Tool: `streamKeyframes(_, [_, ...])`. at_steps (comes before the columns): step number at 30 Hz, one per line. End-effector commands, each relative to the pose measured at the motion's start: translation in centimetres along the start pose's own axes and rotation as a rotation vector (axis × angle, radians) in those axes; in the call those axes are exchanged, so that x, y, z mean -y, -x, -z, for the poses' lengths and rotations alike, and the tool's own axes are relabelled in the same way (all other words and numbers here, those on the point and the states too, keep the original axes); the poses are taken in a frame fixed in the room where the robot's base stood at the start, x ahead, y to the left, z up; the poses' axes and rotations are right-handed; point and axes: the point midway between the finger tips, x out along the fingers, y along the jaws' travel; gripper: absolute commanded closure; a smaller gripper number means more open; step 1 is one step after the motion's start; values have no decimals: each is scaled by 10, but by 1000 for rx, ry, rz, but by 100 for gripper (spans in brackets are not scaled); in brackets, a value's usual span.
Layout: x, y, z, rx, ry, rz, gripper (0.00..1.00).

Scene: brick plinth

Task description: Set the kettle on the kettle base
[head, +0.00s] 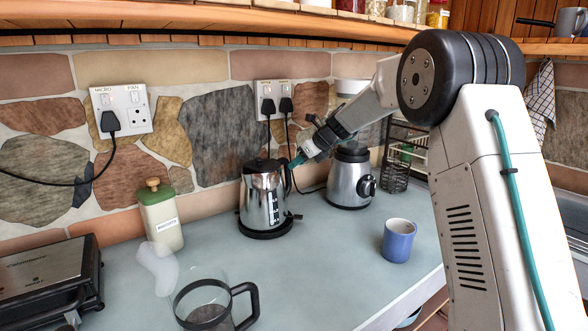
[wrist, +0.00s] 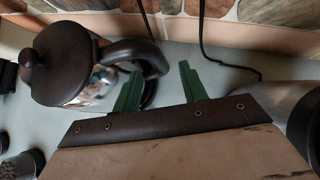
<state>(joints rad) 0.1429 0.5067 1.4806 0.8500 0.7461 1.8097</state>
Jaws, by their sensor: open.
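The steel kettle (head: 262,195) with a black lid and handle stands upright on the black kettle base (head: 264,231) on the counter. No gap shows between kettle and base. In the wrist view the kettle (wrist: 62,72) is at upper left, with its dark handle (wrist: 130,52) reaching right. My gripper (head: 294,161) is at the handle's right side, near its top. Its green fingers are apart in the wrist view (wrist: 158,68), with nothing held between them. The left finger is close to the handle; I cannot tell whether they touch.
A blender (head: 350,178) stands right of the kettle, with a blue mug (head: 398,241) in front. A biscuit jar (head: 160,216), a glass jug (head: 206,305) and a black-and-steel grill (head: 50,282) are to the left. Cords hang from wall sockets (head: 275,100) behind the kettle.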

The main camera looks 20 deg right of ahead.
Motion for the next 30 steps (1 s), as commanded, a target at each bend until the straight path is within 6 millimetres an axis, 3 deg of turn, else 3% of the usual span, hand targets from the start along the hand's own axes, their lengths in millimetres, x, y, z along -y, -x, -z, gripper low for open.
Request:
streamKeyframes(7, [-1,9,0,-2,4,-1,58])
streamKeyframes(11, [-18,26,-1,-17,92,-12,58])
streamKeyframes(16, [-81,86,10,-88,452,-66,58])
streamKeyframes(20, [-141,140,37,-156,798,-137,58])
streamKeyframes(26, [-224,213,100,-248,1313,-280,58])
streamKeyframes(30, [-275,256,159,-303,1658,-409,58])
